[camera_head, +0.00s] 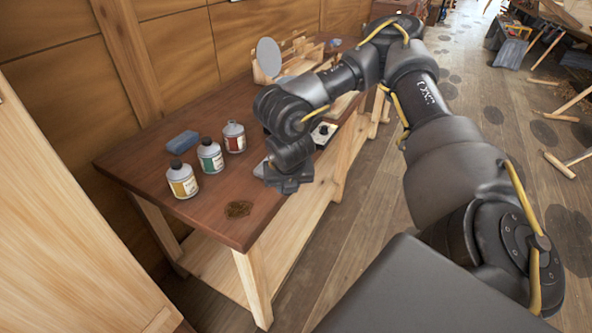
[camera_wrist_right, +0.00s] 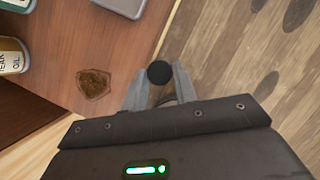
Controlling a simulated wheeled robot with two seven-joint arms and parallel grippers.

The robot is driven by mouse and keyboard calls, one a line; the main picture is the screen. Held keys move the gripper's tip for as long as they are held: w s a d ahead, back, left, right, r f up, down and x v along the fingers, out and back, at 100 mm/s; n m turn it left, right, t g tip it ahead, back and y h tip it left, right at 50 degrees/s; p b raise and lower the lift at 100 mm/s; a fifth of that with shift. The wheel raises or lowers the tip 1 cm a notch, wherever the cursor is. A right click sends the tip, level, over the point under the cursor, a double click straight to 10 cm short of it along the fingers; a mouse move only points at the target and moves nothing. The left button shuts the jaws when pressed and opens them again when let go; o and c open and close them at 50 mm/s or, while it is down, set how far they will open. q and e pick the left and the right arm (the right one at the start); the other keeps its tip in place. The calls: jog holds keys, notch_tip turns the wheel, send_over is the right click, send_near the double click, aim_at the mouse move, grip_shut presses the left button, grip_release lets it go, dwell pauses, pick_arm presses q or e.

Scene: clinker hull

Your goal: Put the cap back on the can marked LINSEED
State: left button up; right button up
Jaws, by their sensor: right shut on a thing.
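My right gripper (camera_head: 287,184) hangs past the front edge of the bench, to the right of the cans. In the right wrist view its fingers (camera_wrist_right: 159,92) are shut on a round black cap (camera_wrist_right: 159,73). Three grey cans stand upright on the bench: a yellow-labelled one (camera_head: 182,180), a green-labelled one (camera_head: 210,157) and a red-labelled one (camera_head: 234,138). The yellow and green cans have black tops; the red can's top looks grey, without a black cap. I cannot read LINSEED on any label. My left gripper is out of view.
The brown bench (camera_head: 135,160) carries a blue block (camera_head: 182,142) behind the cans and a dark stain (camera_head: 238,209) near its front corner. A grey object (camera_wrist_right: 122,5) lies near the gripper, partly hidden. A round grey disc (camera_head: 268,57) stands farther back. Bench around the stain is clear.

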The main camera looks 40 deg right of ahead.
jog(key=s+a+f+m+g+y, duration=0.1)
jog(key=s+a+f+m+g, duration=0.3)
jog(key=m, duration=1)
jog(key=s+a+f+m+g+y, duration=0.1)
jog(key=s+a+f+m+g, duration=0.3)
jog(key=a+f+m, duration=0.5)
jog(key=s+a+m, duration=0.2)
jog(key=m, duration=0.3)
jog(key=shift+a+m+y, duration=0.3)
jog(key=shift+y, duration=0.1)
jog(key=shift+d, duration=0.1)
